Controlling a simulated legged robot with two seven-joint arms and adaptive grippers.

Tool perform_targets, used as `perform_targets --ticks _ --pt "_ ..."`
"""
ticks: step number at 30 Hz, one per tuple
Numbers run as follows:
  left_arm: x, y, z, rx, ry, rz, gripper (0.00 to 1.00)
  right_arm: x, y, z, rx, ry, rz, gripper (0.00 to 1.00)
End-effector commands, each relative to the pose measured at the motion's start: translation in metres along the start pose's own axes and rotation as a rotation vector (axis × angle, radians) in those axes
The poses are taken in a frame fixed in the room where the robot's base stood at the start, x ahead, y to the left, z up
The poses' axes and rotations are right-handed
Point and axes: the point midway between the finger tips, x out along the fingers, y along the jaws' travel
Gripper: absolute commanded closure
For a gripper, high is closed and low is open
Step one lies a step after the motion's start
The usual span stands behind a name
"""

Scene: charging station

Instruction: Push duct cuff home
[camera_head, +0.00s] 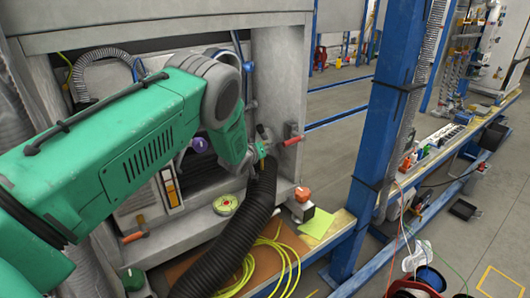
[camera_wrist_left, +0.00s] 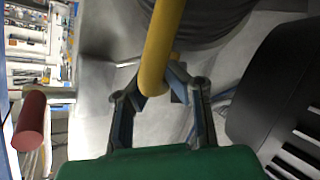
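The black corrugated duct (camera_head: 247,218) rises from the lower front of the cabinet to my left gripper (camera_head: 259,152), which is small and partly hidden at the end of my green arm. In the left wrist view, the fingers of my left gripper (camera_wrist_left: 160,84) close in on both sides of a yellow bar handle (camera_wrist_left: 160,45) and appear to touch it. Behind the bar is a dark ribbed round part (camera_wrist_left: 210,22), apparently the duct's cuff end. The cuff's seat cannot be made out in either view. My right gripper is not in view.
A red handle (camera_head: 293,140) sticks out just right of my left gripper; a red cylinder (camera_wrist_left: 30,120) shows in the wrist view. A blue post (camera_head: 385,130) stands right.

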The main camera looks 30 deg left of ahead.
Motion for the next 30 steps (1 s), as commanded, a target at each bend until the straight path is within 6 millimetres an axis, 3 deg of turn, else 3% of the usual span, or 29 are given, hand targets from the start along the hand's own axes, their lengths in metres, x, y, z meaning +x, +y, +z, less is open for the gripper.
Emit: perform_targets --ticks 1,14,20,30 --pt "0.001 0.002 -0.009 0.0 0.015 0.006 0.69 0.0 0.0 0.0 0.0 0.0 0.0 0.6" --pt "-0.004 0.002 -0.004 0.0 0.007 0.004 0.68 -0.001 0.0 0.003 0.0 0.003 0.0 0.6" --pt "-0.029 0.002 -0.004 -0.001 0.006 0.003 0.68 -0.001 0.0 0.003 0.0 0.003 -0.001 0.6" --pt "-0.091 0.0 -0.004 -0.003 0.006 0.003 0.68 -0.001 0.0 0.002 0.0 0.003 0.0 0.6"
